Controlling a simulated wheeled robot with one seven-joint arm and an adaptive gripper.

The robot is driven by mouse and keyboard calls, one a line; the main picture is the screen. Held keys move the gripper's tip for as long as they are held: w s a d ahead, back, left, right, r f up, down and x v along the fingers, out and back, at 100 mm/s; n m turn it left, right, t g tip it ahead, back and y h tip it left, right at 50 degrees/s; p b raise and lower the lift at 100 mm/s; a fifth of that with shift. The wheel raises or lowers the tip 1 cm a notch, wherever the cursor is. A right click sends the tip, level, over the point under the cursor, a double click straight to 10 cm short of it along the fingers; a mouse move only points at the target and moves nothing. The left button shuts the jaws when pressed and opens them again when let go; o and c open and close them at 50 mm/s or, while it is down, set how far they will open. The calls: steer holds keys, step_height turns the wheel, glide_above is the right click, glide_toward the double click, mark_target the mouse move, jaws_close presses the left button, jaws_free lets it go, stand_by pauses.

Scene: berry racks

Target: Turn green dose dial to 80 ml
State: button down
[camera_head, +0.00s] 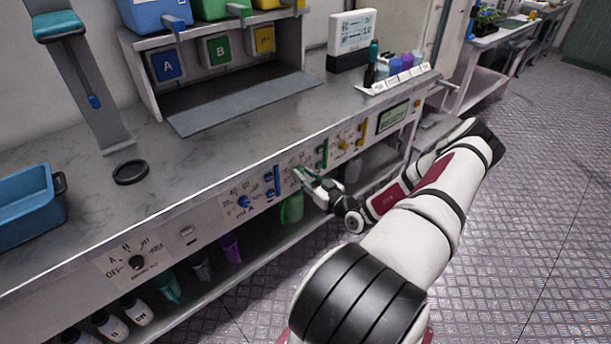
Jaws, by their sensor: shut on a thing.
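My gripper (301,175) reaches the front panel of the bench and is shut at the spot between the blue and yellow controls. The green dose dial is there, almost wholly hidden behind my fingers. Its setting and the scale marks around it cannot be read. A green upright bar (322,154) sits on the panel just right of my gripper. A small lit display (392,116) is at the panel's right end, its text too small to read.
A blue dial (243,202) lies left of my gripper and a yellow dial (343,145) right. A black selector knob (137,262) is at the far left. Bottles stand on the shelf below, including a green one (292,208) beneath my gripper. Floor at right is clear.

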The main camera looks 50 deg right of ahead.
steer(key=shift+f, duration=0.1)
stand_by(0.3)
steer(key=c, duration=1.3)
jaws_free()
steer(key=shift+s, duration=0.1)
steer(key=v, duration=1.2)
